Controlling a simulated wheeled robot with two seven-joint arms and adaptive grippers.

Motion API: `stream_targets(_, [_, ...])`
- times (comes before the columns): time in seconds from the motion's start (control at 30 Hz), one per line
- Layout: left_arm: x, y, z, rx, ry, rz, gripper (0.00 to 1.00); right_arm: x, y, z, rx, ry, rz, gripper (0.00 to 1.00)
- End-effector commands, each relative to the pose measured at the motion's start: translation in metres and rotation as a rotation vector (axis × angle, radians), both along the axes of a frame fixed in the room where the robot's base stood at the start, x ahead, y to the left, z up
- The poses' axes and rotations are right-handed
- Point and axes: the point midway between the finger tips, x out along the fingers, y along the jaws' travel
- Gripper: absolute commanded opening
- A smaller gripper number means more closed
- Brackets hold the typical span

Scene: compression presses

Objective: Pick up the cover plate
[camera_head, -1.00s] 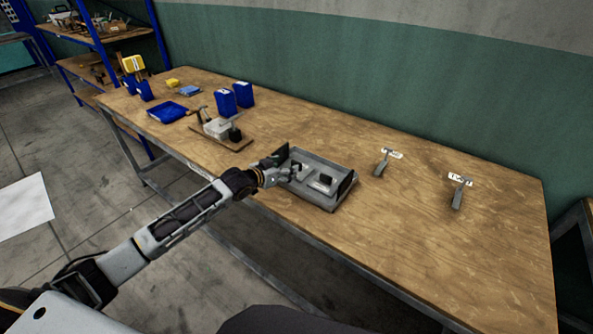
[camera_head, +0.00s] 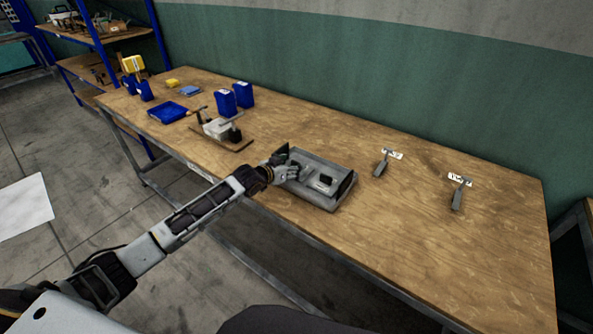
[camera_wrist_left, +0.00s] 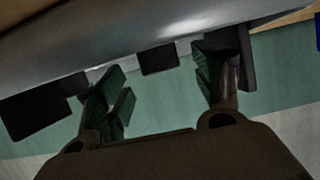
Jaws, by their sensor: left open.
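A grey box-like fixture (camera_head: 328,164) with dark blocks and a lighter plate-like piece (camera_head: 322,184) on it sits near the table's front edge in the head view. I cannot tell for sure which part is the cover plate. My left gripper (camera_head: 290,166) is at the fixture's left end, over or beside it; contact cannot be made out. In the left wrist view, the open fingers (camera_wrist_left: 165,88) are apart below a large grey surface (camera_wrist_left: 140,45) with dark blocks. Nothing clearly shows between them. My right gripper is not in view.
The wooden table (camera_head: 420,235) is clear in front on the right. Two small grey tools (camera_head: 381,166) (camera_head: 457,195) with white tags stand to the right. A small press (camera_head: 217,128) on a board, blue containers (camera_head: 226,103) and a blue tray (camera_head: 167,112) are at the left.

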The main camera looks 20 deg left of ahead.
Motion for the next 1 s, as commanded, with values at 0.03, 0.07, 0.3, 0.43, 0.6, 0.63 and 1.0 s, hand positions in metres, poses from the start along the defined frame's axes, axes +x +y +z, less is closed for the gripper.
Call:
stream_targets(0.03, [0.004, -0.001, -0.002, 0.001, 0.001, 0.001, 0.68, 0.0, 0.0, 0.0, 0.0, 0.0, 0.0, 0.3])
stream_targets(0.07, [0.006, -0.002, -0.003, 0.001, 0.001, 0.001, 0.68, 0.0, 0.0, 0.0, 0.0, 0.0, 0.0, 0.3])
stream_targets(0.3, [0.015, -0.005, -0.008, 0.001, 0.001, 0.001, 0.68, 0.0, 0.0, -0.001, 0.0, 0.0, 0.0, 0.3])
stream_targets(0.43, [0.016, -0.005, -0.008, 0.001, 0.002, 0.001, 0.68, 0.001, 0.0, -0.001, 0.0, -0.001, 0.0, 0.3])
stream_targets(0.6, [0.016, -0.005, -0.008, 0.001, 0.001, 0.001, 0.68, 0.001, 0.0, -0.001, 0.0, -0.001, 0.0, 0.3])
stream_targets(0.63, [0.016, -0.005, -0.008, 0.001, 0.001, 0.001, 0.68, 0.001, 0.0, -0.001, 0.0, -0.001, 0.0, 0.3])
stream_targets(1.0, [0.016, -0.005, -0.008, 0.001, 0.001, 0.001, 0.4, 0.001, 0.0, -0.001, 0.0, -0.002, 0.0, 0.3])
